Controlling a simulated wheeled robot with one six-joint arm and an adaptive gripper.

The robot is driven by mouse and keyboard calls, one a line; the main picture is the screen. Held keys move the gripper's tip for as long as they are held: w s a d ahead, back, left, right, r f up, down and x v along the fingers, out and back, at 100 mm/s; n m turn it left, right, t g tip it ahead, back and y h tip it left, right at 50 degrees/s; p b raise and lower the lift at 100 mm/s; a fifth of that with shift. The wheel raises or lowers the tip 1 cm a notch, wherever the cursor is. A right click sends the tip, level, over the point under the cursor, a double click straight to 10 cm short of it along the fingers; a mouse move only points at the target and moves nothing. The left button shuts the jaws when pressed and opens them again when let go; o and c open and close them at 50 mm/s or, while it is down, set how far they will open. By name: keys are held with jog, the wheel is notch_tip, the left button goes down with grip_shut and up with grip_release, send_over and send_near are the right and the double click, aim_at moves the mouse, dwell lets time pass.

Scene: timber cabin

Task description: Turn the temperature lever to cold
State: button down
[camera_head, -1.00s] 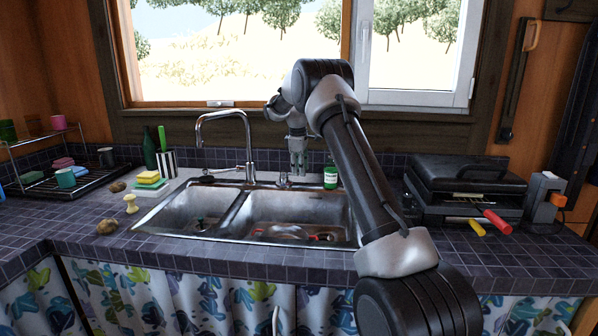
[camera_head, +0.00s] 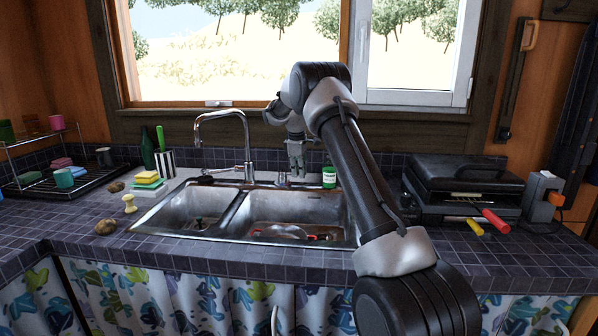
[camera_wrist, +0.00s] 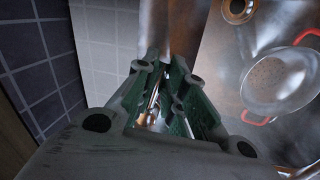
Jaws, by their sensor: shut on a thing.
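The tall chrome faucet (camera_head: 246,150) stands behind the double sink, its spout arching left in the head view. My gripper (camera_head: 297,174) points down at the sink's back rim, right of the faucet. A small metal fitting (camera_head: 283,180) shows just left of the fingertips. In the wrist view my gripper (camera_wrist: 170,115) has its green-lined fingers around a narrow shiny metal piece, taken as the temperature lever (camera_wrist: 152,106). Most of that lever is hidden by the fingers, so its exact angle cannot be told.
A green bottle (camera_head: 329,177) stands close right of my gripper. The sink (camera_head: 290,205) holds a colander with red handles (camera_wrist: 280,80). A black grill (camera_head: 465,185) is on the right counter. Sponges (camera_head: 148,179) and a dish rack (camera_head: 90,178) are left.

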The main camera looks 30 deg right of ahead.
aim_at(282, 174)
jog(key=shift+a, duration=0.1)
jog(key=a+m, duration=0.1)
jog(key=m, duration=0.1)
jog(key=s+a+m, duration=0.1)
jog(key=m, duration=0.1)
jog(key=shift+s+a+g, duration=0.1)
jog(key=shift+s+g, duration=0.05)
jog(key=shift+g, duration=0.15)
jog(key=a+m, duration=0.1)
jog(key=m, duration=0.2)
jog(key=a+m+g, duration=0.1)
jog(key=a+m, duration=0.1)
jog(key=m, duration=0.1)
jog(key=a+m, duration=0.2)
jog(key=m, duration=0.1)
jog(key=shift+g, duration=0.4)
jog(key=shift+w+a+r+m, duration=0.1)
jog(key=shift+w+a+m, duration=0.25)
jog(key=shift+m, duration=0.4)
jog(key=shift+w+a+m, duration=0.15)
jog(key=shift+a+m, duration=0.25)
jog(key=shift+m, duration=0.35)
jog(key=c, duration=1.5)
grip_release()
